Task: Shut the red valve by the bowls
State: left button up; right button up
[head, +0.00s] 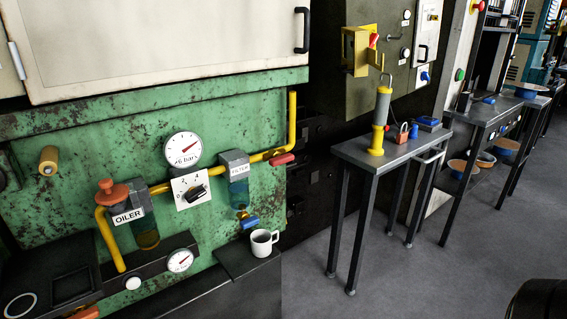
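A red lever handle (282,159) sits on the yellow pipe (292,120) at the right end of the green panel, near where the pipe turns up. The lever looks roughly in line with the lower pipe run. To its left hangs the filter's clear bluish bowl (239,192), with a small blue tap (250,223) below. Farther left is the oiler's amber bowl (146,232), under an orange-red knob (112,193).
A pressure gauge (182,149) and a white mug (263,242) are near the pipe. A dark metal table (350,155) holds a yellow-and-grey pump (380,120) and a padlock. Farther right, several dishes, including an orange one (462,168), sit on a workbench's lower shelf. Grey floor between is clear.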

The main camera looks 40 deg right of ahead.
aim_at(278, 159)
jog(key=u, duration=2.3)
jog(key=k, duration=1.15)
jog(key=z, duration=1.8)
jog(key=i, duration=0.55)
jog(key=z, duration=0.05)
